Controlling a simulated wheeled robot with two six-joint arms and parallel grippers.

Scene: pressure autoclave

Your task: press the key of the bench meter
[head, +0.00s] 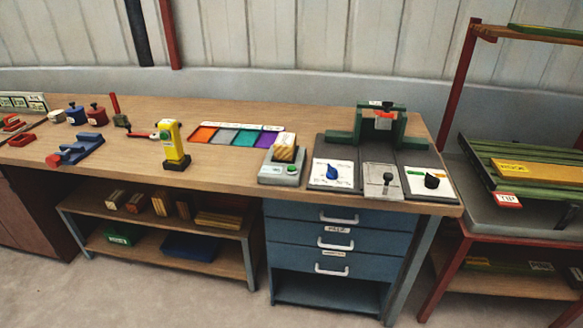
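Neither of my grippers is in the head view. A small grey device (279,177) stands near the bench's front edge, right of the colour panels. It has a small green spot (292,170) on its front, and a yellow-brown block (284,150) sits on top of it. A yellow upright device (172,142) on a dark base stands further left, with a green round spot on its face. I cannot tell for sure which of these is the bench meter, and no key is clearly readable at this size.
The wooden bench (215,178) also carries a dark panel with a blue knob (332,171), a black knob (432,181) and a green frame (379,122). Blue tools (75,149) lie at left. Drawers (338,238) are below. A red-framed rack (460,90) stands at right.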

